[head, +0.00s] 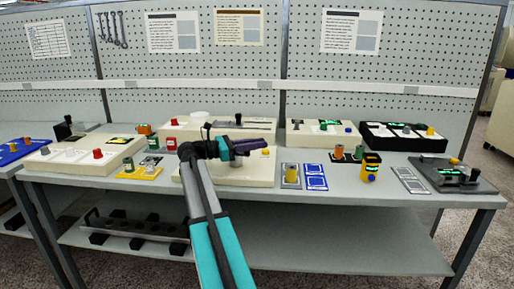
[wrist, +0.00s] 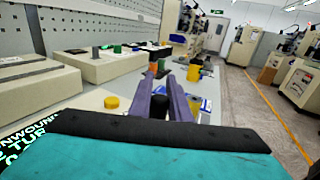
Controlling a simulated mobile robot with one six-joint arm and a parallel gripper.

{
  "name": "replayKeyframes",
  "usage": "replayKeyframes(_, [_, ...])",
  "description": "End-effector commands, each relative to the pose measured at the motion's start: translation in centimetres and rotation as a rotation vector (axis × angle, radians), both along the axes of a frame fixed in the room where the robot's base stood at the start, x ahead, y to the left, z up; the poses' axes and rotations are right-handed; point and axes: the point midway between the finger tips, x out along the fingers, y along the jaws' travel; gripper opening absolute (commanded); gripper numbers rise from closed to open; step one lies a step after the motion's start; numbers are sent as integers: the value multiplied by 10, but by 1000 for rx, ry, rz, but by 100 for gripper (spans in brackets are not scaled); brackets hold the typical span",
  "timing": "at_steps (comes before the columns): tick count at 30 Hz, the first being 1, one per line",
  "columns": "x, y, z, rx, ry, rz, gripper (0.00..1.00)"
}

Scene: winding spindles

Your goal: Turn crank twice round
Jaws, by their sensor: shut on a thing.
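My gripper (head: 266,144), with purple fingers, reaches right over a cream box (head: 222,176) at the middle of the bench. In the wrist view my gripper (wrist: 161,76) has its fingers close together. A black knob (wrist: 160,109) shows between the fingers and looks like the crank's handle; the gripper is shut on it. The rest of the crank is hidden by my gripper. A yellow knob (wrist: 111,102) stands beside the fingers on the left in the wrist view.
Behind stands another cream box (head: 228,124). To the right are blue-marked cards (head: 315,177), a yellow-and-black spool device (head: 370,168) and a dark device (head: 455,176). To the left are a yellow tray (head: 139,173) and a cream box with knobs (head: 75,159). A pegboard (head: 250,65) closes off the back.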

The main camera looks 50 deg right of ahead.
Motion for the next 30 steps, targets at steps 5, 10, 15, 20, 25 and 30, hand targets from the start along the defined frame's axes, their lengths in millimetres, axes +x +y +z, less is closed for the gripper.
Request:
replayKeyframes(5, [-2, 3, -1, 0, 0, -43, 0])
replayKeyframes(10, [-3, 4, 0, -1, 1, -56, 0])
replayKeyframes(15, [-3, 4, 0, 0, 0, -56, 0])
replayKeyframes(20, [-3, 4, 0, 0, 0, -56, 22])
replayKeyframes(25, [-3, 4, 0, 0, 0, -55, 36])
replayKeyframes(30, [-2, 4, 0, 0, 0, -54, 36])
